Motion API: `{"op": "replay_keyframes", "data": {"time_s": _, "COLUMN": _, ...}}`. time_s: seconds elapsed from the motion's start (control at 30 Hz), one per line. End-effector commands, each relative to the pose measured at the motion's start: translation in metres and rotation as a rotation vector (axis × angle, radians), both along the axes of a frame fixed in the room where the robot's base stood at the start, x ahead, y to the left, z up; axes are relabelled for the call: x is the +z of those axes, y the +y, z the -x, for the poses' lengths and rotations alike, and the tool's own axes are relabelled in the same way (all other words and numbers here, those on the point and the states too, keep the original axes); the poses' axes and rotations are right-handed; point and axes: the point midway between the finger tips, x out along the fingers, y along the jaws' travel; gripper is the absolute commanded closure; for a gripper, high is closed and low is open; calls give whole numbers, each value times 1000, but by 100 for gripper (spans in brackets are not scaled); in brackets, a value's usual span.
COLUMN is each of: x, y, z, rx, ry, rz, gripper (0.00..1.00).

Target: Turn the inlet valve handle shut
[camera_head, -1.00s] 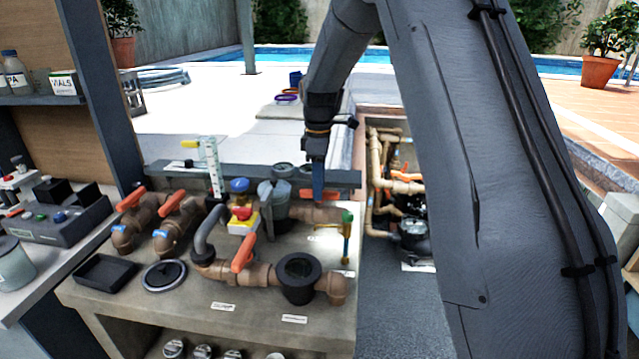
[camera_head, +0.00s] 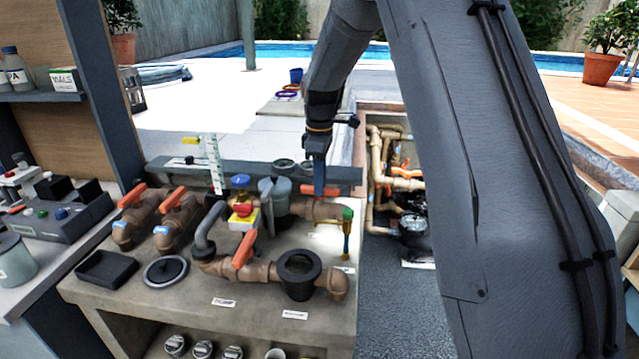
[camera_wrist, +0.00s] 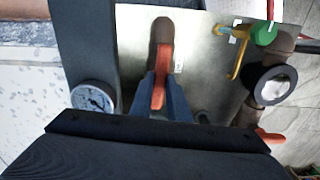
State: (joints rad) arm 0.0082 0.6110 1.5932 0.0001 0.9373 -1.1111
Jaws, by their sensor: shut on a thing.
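My gripper (camera_head: 319,188) reaches down to the pipework at the back right of the bench. It is shut on an orange valve handle (camera_head: 306,192), which is mostly hidden by the fingers in the head view. In the wrist view the handle (camera_wrist: 160,84) stands between the two blue fingers (camera_wrist: 161,100) and looks roughly in line with the brown pipe (camera_wrist: 162,31) beyond it. Other orange handles sit on the front pipe (camera_head: 244,250) and on two left pipes (camera_head: 132,195) (camera_head: 173,198). I cannot read the labels that name the valves.
A green-topped brass fitting (camera_head: 347,228) stands right of my gripper. A gauge (camera_wrist: 93,97) is close by in the wrist view. A pit with pipes (camera_head: 402,185) lies right of the bench.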

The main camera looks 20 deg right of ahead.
Motion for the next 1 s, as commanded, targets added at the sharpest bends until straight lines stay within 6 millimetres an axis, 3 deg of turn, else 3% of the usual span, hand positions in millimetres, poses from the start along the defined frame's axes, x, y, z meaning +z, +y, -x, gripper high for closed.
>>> {"op": "replay_keyframes", "data": {"time_s": 1.0, "x": 1, "y": 0, "z": 0, "rx": -907, "ry": -1, "rz": 1, "gripper": 100}}
